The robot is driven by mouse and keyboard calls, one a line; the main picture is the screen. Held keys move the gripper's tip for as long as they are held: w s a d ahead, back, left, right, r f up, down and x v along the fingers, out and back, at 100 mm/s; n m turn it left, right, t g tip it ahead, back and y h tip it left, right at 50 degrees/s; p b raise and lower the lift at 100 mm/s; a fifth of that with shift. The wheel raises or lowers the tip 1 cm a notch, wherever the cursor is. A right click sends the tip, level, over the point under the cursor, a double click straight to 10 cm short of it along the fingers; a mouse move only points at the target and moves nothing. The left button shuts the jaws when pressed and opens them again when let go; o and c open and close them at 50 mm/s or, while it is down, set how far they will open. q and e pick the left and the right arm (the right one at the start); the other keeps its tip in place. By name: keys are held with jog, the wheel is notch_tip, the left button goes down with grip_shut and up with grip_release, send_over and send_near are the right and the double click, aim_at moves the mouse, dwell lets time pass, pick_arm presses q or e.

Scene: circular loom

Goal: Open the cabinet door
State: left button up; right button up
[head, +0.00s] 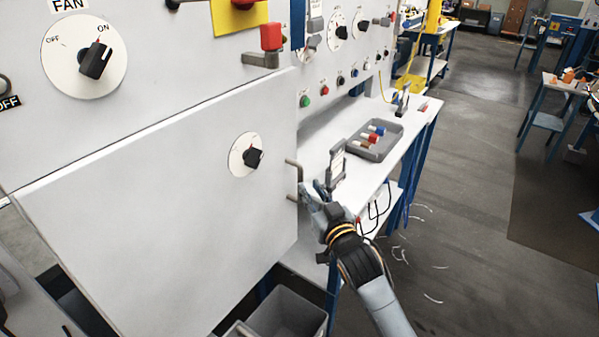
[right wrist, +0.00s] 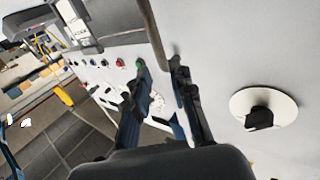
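The cabinet door (head: 150,220) is a large white panel at the left in the head view. It carries a small black knob on a white dial (head: 246,156), also seen in the right wrist view (right wrist: 262,110). My right gripper (head: 318,188) is just right of the handle. In the right wrist view, the handle bar (right wrist: 150,30) reaches toward the space between the parted fingertips (right wrist: 158,66). Contact cannot be told. My left gripper is not in view.
A white workbench with blue legs (head: 420,120) stands right of the door, with a grey tray (head: 372,153) of coloured pieces. A grey bin (head: 288,315) is below the door. A red-capped lever (head: 270,40) sticks out above.

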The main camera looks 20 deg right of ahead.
aim_at(302, 176)
jog(key=w, duration=0.6)
jog(key=shift+a+p, duration=0.3)
jog(key=shift+p, duration=0.05)
jog(key=shift+w, duration=0.65)
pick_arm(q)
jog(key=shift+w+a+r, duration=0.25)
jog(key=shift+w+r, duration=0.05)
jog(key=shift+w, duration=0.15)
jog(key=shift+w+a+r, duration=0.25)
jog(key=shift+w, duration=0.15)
pick_arm(e)
grip_shut()
